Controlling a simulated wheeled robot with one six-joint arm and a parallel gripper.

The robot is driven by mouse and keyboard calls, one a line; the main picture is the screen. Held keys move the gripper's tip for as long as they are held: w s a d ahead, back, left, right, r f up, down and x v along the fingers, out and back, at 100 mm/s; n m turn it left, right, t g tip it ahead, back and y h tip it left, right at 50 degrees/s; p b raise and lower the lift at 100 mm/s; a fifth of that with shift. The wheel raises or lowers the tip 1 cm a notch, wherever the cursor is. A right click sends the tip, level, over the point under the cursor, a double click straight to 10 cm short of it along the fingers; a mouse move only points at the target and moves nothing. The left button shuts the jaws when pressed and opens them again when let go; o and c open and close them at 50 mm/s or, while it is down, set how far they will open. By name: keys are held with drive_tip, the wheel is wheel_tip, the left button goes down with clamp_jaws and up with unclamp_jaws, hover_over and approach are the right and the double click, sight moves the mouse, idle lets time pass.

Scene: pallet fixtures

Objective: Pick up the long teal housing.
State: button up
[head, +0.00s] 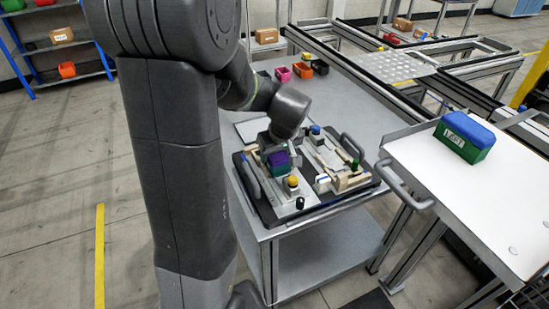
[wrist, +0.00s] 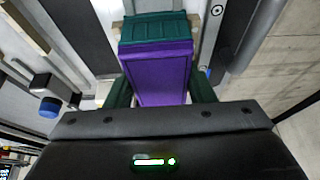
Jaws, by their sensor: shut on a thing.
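The long teal housing, a teal block with a purple face (head: 279,162), is at the left part of the black-handled pallet (head: 257,205). In the wrist view its teal ribbed part (wrist: 155,27) is toward the top and its purple face is toward me. My gripper (head: 272,148) is shut on the housing, with a finger on either side of it in the wrist view (wrist: 163,92). The housing's underside is hidden, so I cannot tell whether it still touches its fixture.
Beside the housing stand a yellow knob (head: 293,182), a black knob (head: 300,203) and beige fixtures (head: 345,181). A green box with a blue top (head: 465,138) sits on the white table at right. Pink, orange and black bins (head: 302,71) stand at the back.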

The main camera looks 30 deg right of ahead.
drive_tip(key=shift+r, duration=0.1)
drive_tip(key=shift+r+p, duration=0.2)
drive_tip(key=shift+p, duration=0.2)
wheel_tip(320, 180, up, 10)
drive_tip(key=shift+f, duration=0.1)
drive_tip(key=shift+a, duration=0.1)
